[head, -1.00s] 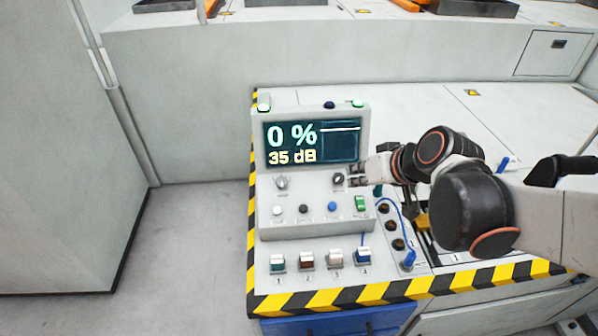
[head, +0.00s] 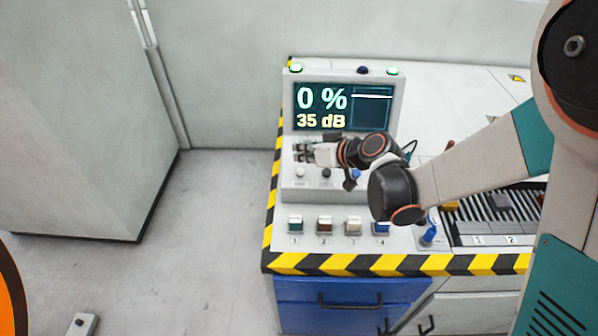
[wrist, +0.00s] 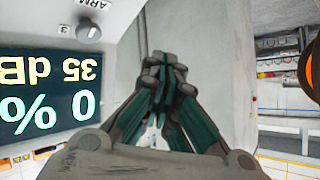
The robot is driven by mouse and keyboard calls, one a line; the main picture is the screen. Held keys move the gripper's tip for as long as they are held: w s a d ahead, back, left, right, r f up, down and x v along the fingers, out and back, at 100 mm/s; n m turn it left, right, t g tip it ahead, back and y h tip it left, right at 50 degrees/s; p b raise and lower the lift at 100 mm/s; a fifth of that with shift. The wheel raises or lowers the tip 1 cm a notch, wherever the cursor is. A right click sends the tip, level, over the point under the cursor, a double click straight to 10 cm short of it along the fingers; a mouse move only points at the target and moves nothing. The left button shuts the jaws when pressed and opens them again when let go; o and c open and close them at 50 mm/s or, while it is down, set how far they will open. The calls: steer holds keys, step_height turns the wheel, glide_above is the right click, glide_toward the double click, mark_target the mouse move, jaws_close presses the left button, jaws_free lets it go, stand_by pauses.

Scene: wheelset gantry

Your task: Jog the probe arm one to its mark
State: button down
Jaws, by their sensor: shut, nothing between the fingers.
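The grey control console (head: 286,120) stands at the bench's left end. Its screen (head: 320,105) reads 0 % and 35 dB, with a white line in a small panel at right; it shows upside down in the wrist view (wrist: 45,92). My gripper (head: 298,152) is shut and empty in front of the console, just below the screen's left part. In the wrist view its fingertips (wrist: 165,62) are apart from a grey knob (wrist: 88,30) labelled ARM. In the head view my gripper hides this knob. I cannot identify the probe arm or its mark.
Numbered switches, teal (head: 296,225), brown (head: 324,225), white (head: 353,225) and blue (head: 381,227), line the bench front. A blue plug (head: 428,236) stands right of them. Striped edging (head: 350,264) borders the bench. Open floor (head: 190,240) lies left.

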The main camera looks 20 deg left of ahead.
stand_by(0.3)
steer(key=b, duration=0.6)
glide_above(302, 175)
steer(key=shift+s+f, duration=0.2)
steer(key=shift+f, duration=3.8)
steer(key=shift+f, duration=0.1)
steer(key=shift+w+f, duration=0.15)
steer(key=shift+f, duration=0.15)
